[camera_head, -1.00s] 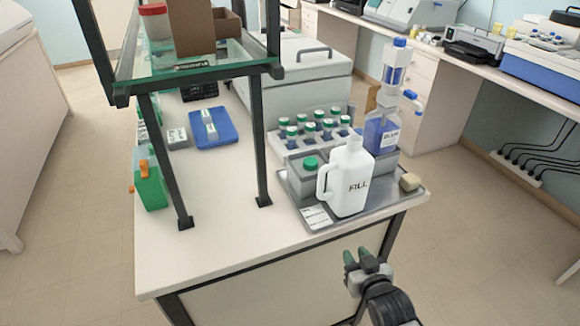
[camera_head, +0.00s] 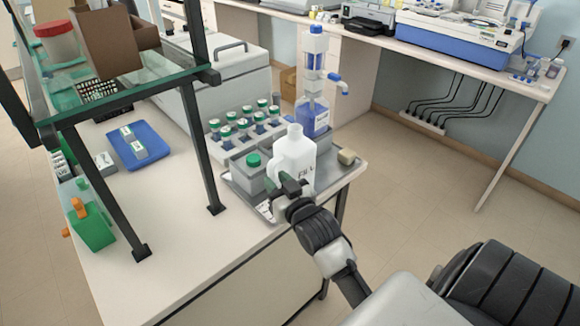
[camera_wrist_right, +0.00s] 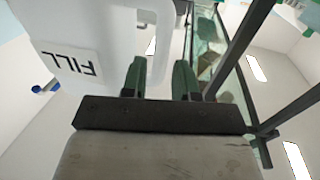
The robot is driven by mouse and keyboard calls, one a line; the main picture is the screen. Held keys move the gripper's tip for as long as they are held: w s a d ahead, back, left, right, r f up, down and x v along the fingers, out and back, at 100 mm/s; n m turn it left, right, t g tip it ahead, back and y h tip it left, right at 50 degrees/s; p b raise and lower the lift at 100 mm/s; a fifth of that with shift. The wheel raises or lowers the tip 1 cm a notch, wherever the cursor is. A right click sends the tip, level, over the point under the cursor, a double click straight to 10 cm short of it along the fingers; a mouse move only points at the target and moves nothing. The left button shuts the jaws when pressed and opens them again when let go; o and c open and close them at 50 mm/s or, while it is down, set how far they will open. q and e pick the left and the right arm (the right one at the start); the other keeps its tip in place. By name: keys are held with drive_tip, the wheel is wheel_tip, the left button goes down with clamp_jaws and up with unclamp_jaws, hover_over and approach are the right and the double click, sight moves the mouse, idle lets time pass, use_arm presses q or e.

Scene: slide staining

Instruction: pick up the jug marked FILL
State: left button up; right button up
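The white jug marked FILL (camera_head: 301,158) stands upright on the grey tray (camera_head: 345,177) at the table's near right corner. My right gripper (camera_head: 287,184) is at the jug's handle side, in front of its lower part. In the right wrist view the jug (camera_wrist_right: 95,30) fills the upper left, with its lettering upside down. There the two green fingertips (camera_wrist_right: 159,78) are apart, and the white handle (camera_wrist_right: 163,45) shows between them. Whether the fingers touch the handle cannot be told. My left gripper is not in view.
A glass shelf (camera_head: 120,85) on dark posts rises at left.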

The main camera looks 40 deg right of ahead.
sight(273, 176)
drive_tip(key=w, duration=0.3)
drive_tip(key=shift+w+d, duration=0.2)
drive_tip(key=shift+s, duration=0.1)
clamp_jaws()
drive_tip(key=shift+r, duration=0.15)
